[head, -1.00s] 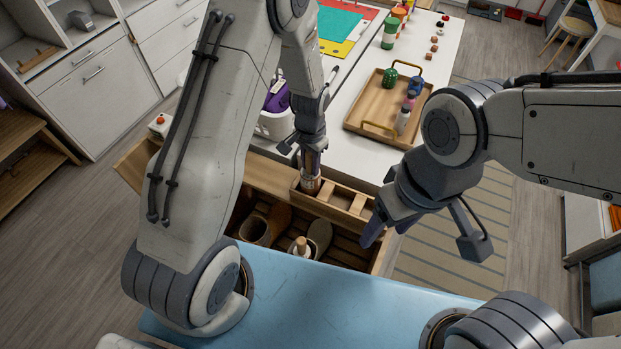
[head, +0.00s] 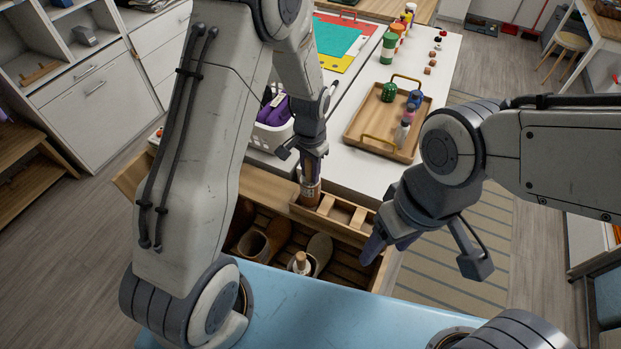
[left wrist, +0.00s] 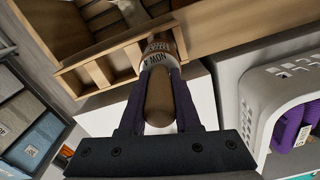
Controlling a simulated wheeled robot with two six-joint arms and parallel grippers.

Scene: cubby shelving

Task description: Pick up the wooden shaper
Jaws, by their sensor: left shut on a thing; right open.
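The wooden shaper (left wrist: 159,98) is a rounded brown piece with a pale lettered band at its far end. It stands roughly upright in my left gripper (head: 311,156), whose fingers are shut on its sides. Its lower end (head: 309,192) is at the divided wooden tray in the open drawer. I cannot tell whether it touches the tray. The left wrist view shows the shaper between both dark fingers.
The open drawer (head: 268,186) also holds brown boots and a wooden-topped piece (head: 301,262). A white basket (head: 270,136) with purple contents stands on the counter beside my left gripper. A wooden tray (head: 362,122) with bottles sits farther right.

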